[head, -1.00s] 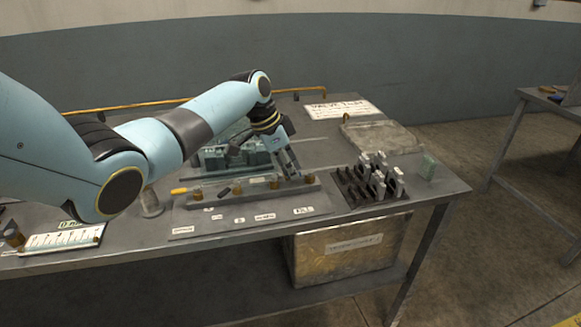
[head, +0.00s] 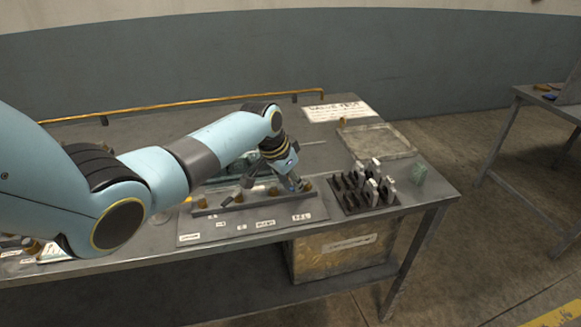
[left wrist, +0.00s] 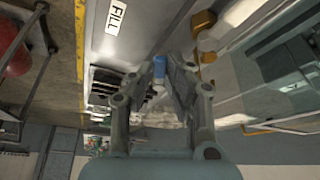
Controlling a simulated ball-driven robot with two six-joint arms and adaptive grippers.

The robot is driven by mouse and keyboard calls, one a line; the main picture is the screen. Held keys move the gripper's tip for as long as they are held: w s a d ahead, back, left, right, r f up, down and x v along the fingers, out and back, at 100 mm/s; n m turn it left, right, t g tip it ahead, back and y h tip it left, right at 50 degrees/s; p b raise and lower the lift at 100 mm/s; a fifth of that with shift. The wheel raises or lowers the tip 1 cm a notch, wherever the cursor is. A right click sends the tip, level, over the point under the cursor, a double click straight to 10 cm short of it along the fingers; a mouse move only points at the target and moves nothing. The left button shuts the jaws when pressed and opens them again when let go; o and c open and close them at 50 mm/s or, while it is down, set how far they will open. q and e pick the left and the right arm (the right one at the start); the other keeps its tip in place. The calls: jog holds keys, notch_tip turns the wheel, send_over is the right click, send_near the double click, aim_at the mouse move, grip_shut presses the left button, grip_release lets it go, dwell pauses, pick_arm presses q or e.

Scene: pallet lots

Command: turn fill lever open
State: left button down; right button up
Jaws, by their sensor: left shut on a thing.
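The valve panel (head: 210,233) lies near the front edge of the table, with a raised rail and several brass valve bodies along it. The label "FILL" (left wrist: 115,16) marks its right end. My left gripper (head: 298,187) is down at that end of the rail, beside the last brass valve (head: 308,184). In the left wrist view, the fill lever's blue handle (left wrist: 159,68) shows between my left fingertips, which are shut on it. The gripper hides the lever in the head view, so its angle is hard to tell. My right gripper is out of view.
A dark rack (head: 352,202) with several black and white pieces stands just right of the panel. A sign (head: 337,111) is at the back. A metal box (head: 340,252) is under the table.

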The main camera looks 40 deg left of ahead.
pick_arm(q)
jog(key=d+n+p, duration=0.1)
jog(key=n, duration=0.1)
jog(key=n+y+p, duration=0.1)
jog(key=shift+d+r+n+y+p, duration=0.2)
jog(key=shift+d+n+y+p, duration=0.1)
jog(key=shift+d+n+p, duration=0.1)
jog(key=n, duration=0.1)
jog(key=d+n+y, duration=0.1)
jog(key=shift+w+f+n+p, duration=0.1)
jog(key=shift+n+p, duration=0.2)
jog(key=shift+p, duration=0.1)
jog(key=n, duration=0.1)
jog(key=d+n, duration=0.1)
jog(key=shift+w+f+n+y+b, duration=0.1)
jog(key=shift+w+n+y+b, duration=0.2)
jog(key=shift+y, duration=0.1)
jog(key=shift+w+d+n+g+y+b, duration=0.25)
jog(key=shift+n+b, duration=0.3)
jog(key=shift+n, duration=0.4)
jog(key=shift+w+d+n+g+y+b, duration=0.15)
jog(key=shift+d+n+g+y+b, duration=0.3)
jog(key=shift+n, duration=0.5)
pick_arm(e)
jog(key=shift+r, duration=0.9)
pick_arm(q)
jog(key=shift+a, duration=0.1)
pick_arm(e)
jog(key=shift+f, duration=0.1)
